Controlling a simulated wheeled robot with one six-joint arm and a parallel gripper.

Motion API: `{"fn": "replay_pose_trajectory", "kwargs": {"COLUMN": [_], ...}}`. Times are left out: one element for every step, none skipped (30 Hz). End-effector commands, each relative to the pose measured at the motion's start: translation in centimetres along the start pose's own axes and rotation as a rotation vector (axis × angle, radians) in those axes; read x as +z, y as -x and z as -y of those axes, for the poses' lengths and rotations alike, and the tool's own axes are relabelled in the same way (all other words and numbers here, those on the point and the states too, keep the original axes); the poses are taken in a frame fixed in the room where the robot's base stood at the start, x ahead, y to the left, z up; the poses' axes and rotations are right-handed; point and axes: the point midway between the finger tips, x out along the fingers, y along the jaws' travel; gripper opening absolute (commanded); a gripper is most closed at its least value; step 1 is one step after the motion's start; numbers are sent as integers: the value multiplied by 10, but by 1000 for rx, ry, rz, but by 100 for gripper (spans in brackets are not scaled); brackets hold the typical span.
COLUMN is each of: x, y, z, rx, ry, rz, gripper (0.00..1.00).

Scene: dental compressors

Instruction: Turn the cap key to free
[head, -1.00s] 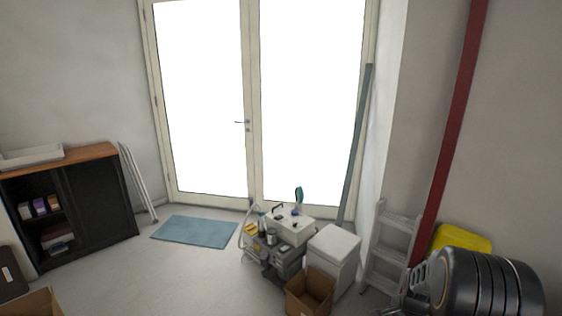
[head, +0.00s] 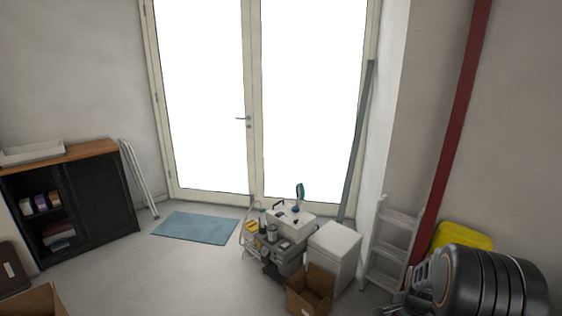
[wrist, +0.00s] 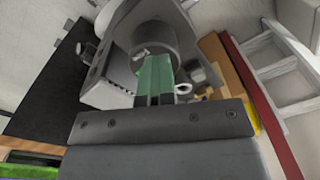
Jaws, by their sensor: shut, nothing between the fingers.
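My gripper (wrist: 154,62) shows in the wrist view with its two green-tipped fingers together and nothing between them. Just beyond the fingertips is a grey round housing (wrist: 152,38) on a grey machine. A small pale piece (wrist: 141,53) shows near the fingertips at the housing's lower left. I cannot tell whether it is the cap key or whether the fingers touch it. A pale ring-shaped part (wrist: 184,88) lies just right of the fingers. In the head view my arm fills the lower right corner, and the fingertips cannot be made out there. No key position can be read.
In the head view, a cluttered grey cart (head: 272,243) stands beside a white cabinet (head: 335,246) and an open cardboard box (head: 311,290). A grey stepladder (head: 391,245) leans near the red post (head: 455,130). Floor around the blue mat (head: 195,228) is clear.

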Motion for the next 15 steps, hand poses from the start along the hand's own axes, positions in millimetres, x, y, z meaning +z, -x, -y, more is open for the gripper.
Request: {"fn": "replay_pose_trajectory", "kwargs": {"x": [4, 4, 4, 4, 4, 4, 4, 4, 4, 4, 3, 3, 2, 2, 1], "y": [-14, -13, -13, -13, -13, -14, -14, -14, -13, -13, -13, -13, -13, -13, -13], "z": [-13, -14, -15, -16, -17, -19, -20, -21, -23, -24, -25, -26, -27, -28, -29], "rx": [31, 31, 32, 32, 33, 34, 35, 35, 36, 36, 36, 37, 37, 36, 36], "ry": [-6, -6, -7, -7, -7, -8, -8, -9, -10, -11, -12, -13, -14, -14, -15], "rz": [23, 23, 23, 24, 24, 25, 25, 26, 26, 27, 27, 27, 27, 27, 28], "gripper": [0, 0, 0, 0, 0, 0, 0, 0, 0, 0, 0, 0, 0, 0, 0]}}
